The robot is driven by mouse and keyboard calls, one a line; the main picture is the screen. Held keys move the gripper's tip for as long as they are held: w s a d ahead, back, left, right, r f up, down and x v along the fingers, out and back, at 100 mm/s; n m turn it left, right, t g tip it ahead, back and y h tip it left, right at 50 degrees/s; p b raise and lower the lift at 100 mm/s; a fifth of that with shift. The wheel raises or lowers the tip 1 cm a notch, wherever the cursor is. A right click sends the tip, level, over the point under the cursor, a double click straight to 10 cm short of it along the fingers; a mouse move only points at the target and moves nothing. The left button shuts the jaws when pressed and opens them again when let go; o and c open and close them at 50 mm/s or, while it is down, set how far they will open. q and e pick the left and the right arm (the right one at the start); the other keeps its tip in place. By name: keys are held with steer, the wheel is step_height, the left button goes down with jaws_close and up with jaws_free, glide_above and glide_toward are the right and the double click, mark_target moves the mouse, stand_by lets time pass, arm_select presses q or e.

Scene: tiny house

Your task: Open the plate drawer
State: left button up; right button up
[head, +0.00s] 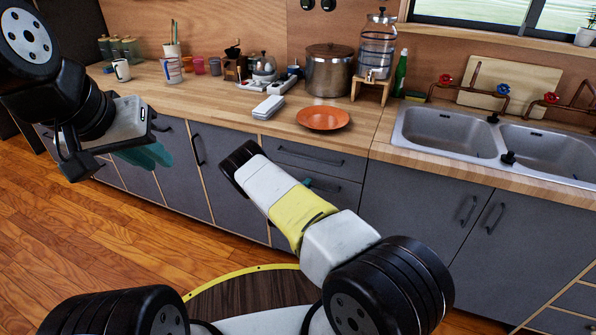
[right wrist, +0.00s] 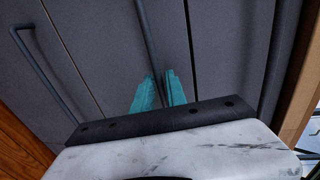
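A stack of grey drawers (head: 300,153) with dark bar handles is below the wooden counter in the head view. All drawer fronts look flush. My right arm reaches over to them and hides part of the fronts; a teal fingertip of my right gripper (head: 308,182) shows at the second drawer's handle (head: 330,188). In the right wrist view, the teal fingers of the right gripper (right wrist: 160,92) are close together on both sides of a drawer handle (right wrist: 148,40). My left gripper (head: 146,156) hangs in front of the left cabinets, away from the drawers; its finger gap is unclear.
An orange plate (head: 323,118) lies on the counter above the drawers, near a large pot (head: 329,70). Sinks (head: 446,131) are to the right. Other handles flank the held one, on the left (right wrist: 42,70) and right (right wrist: 276,65). Wooden floor (head: 60,240) is clear at left.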

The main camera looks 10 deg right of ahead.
steer(key=shift+w+d+f, duration=0.1)
steer(key=shift+w+d, duration=0.15)
steer(key=shift+w, duration=0.05)
jaws_close()
stand_by(1.3)
